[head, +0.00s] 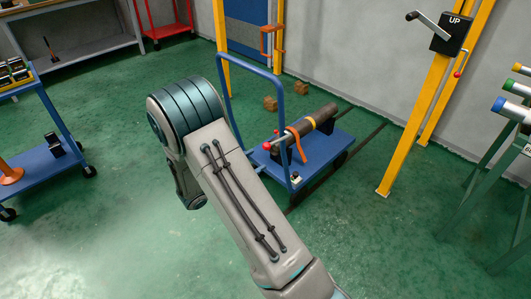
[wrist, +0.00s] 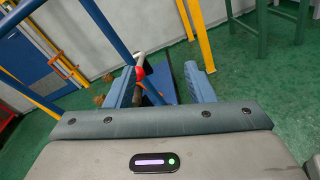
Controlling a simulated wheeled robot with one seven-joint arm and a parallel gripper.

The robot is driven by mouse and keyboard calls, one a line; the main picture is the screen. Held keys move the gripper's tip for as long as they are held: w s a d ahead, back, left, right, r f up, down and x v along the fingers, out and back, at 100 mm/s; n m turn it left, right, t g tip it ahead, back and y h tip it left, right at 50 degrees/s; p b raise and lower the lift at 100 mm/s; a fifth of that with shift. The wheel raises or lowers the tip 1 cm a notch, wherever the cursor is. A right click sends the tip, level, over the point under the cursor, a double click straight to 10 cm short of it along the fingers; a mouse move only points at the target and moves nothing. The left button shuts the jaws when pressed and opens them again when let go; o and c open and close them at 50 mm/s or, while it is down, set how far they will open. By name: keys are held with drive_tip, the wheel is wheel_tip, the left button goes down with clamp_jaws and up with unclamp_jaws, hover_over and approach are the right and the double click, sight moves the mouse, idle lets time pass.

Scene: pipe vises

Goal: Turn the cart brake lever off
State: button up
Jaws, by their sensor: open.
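The blue cart (head: 330,150) stands on the green floor with a dark pipe (head: 318,118) and an orange strap (head: 298,145) on it. A red ball knob (head: 267,146), which looks like the end of the brake lever, shows at the cart's near left side by the blue push handle (head: 280,95). In the wrist view a red part (wrist: 140,73), seemingly the same knob, appears between the fingers, nearer the left one. My gripper (wrist: 160,72) is open with nothing held. I cannot tell how far the knob is from the fingertips. My arm hides the gripper in the head view.
A yellow post (head: 425,115) with a crank box marked UP (head: 450,35) stands right of the cart. Another blue cart (head: 45,160) is at the left. Small brown blocks (head: 270,103) lie behind the cart. A green stand (head: 480,190) holds pipes at the right. The floor at front left is clear.

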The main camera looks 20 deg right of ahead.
sight(264, 148)
drive_tip(key=w+a+f+n+t, duration=0.3)
drive_tip(key=f+t, duration=0.1)
drive_tip(key=f, duration=0.1)
drive_tip(key=x, duration=0.9)
drive_tip(key=b+x, duration=0.1)
drive_tip(key=x, duration=0.4)
drive_tip(key=shift+d+f, duration=0.15)
drive_tip(key=shift+f, duration=0.15)
clamp_jaws()
drive_tip(key=shift+r+g, duration=0.1)
drive_tip(key=shift+g, duration=0.2)
